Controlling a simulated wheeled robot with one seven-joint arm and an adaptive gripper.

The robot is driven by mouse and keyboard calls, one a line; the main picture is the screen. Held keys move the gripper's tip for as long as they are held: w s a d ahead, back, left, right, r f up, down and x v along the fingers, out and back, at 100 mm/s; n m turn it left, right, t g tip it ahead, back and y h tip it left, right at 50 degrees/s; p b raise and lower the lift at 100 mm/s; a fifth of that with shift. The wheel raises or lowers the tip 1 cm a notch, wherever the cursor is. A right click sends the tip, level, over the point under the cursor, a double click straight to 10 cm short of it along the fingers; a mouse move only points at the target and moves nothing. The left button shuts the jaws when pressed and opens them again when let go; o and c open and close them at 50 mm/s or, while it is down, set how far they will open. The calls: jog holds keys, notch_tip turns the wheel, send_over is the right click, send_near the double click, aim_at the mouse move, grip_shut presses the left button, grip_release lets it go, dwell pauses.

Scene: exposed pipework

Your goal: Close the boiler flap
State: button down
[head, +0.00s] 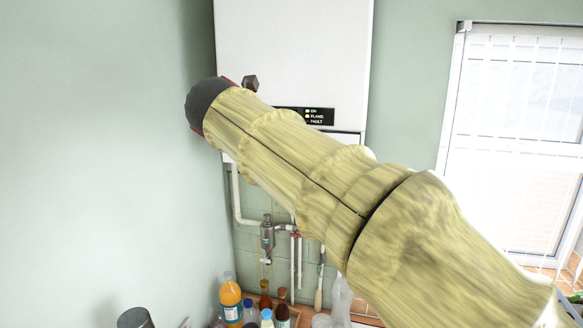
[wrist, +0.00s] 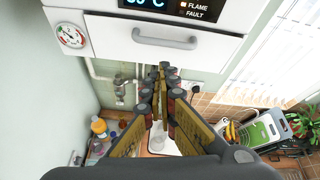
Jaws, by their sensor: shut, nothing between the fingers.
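The white boiler (head: 295,50) hangs on the wall, with my arm across its lower part in the head view. In the wrist view its flap (wrist: 115,37) is a white panel with a grey bar handle (wrist: 165,37), below the dark display. I cannot tell how far the flap stands from the boiler face. My gripper (wrist: 163,70) is shut and empty. Its fingertips show just under the flap's lower edge in the picture; contact cannot be told. In the head view my arm hides most of the flap, and the gripper is mostly hidden.
A round gauge (wrist: 70,36) sits left of the flap. White pipes and a grey valve (head: 267,237) run below the boiler. Several bottles, one orange (head: 231,300), stand on the counter. A wall is close on the left; a window (head: 520,100) is at right.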

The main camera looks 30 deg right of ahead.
jog(key=s+f+t+h+b, duration=0.3)
jog(key=s+f+h+b, duration=0.15)
jog(key=f, duration=0.45)
jog(key=w+d+r+m+t+p, duration=0.1)
jog(key=w+d+r+t+p, duration=0.1)
jog(key=w+d+r+p, duration=0.2)
jog(key=w+d+r, duration=0.1)
jog(key=w+d, duration=0.2)
jog(key=w, duration=0.3)
jog(key=shift+w+r+m+t+h, duration=0.2)
jog(key=shift+w+m+t+h, duration=0.15)
jog(key=shift+m+t, duration=0.05)
jog(key=p, duration=0.1)
jog(key=r+p, duration=0.1)
jog(key=shift+w+d+r+g+p, duration=0.1)
jog(key=shift+w+d+g+p, duration=0.2)
jog(key=shift+w+d+p, duration=0.1)
